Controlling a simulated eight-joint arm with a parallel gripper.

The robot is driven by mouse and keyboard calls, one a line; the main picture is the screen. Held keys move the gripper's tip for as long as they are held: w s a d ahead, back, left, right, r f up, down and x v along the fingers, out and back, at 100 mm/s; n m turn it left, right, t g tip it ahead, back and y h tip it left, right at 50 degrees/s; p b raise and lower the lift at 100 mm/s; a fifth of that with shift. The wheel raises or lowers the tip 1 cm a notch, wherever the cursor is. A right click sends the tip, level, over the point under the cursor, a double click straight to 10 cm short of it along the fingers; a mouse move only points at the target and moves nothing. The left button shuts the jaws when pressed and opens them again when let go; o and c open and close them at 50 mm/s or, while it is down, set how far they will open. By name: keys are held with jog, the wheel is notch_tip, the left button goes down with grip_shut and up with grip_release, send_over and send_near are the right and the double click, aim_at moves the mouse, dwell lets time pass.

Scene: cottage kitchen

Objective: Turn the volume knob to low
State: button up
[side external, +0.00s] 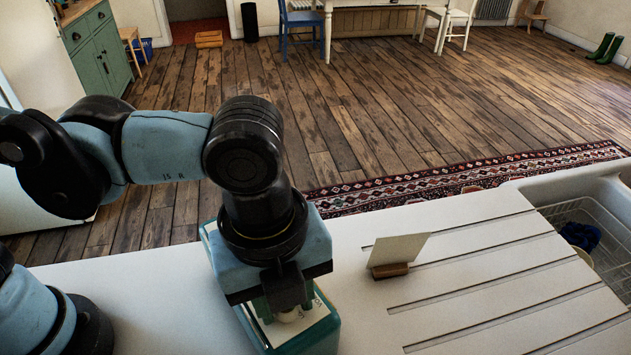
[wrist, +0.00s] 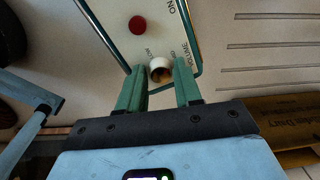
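The volume knob (wrist: 160,66) is small and cream-white with a brown patch on its near side. It sits on the pale face of a teal-edged device (wrist: 112,18), beside small lettering that includes VOLUME and LOW. In the side external view the device (side external: 333,328) stands on the white counter, partly hidden by my arm, and the knob (side external: 288,316) shows just under my gripper. My gripper's green fingers (wrist: 161,76) are apart, one on each side of the knob. I cannot tell whether they touch it. Which way the knob points is unclear.
A red button (wrist: 137,25) is on the same face, near the word ON. A blank card in a wooden holder (side external: 390,271) stands right of the device on the grooved counter (side external: 470,285). A sink with a wire rack (side external: 590,222) lies further right.

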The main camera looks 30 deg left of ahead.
grip_shut()
jog(key=shift+n, duration=0.4)
jog(key=n, duration=0.3)
jog(key=shift+n, duration=0.4)
jog(key=n, duration=0.3)
jog(key=shift+d+n, duration=0.1)
jog(key=shift+n, duration=0.2)
jog(key=n, duration=0.4)
jog(key=shift+y, duration=0.3)
jog(key=shift+n, duration=2.1)
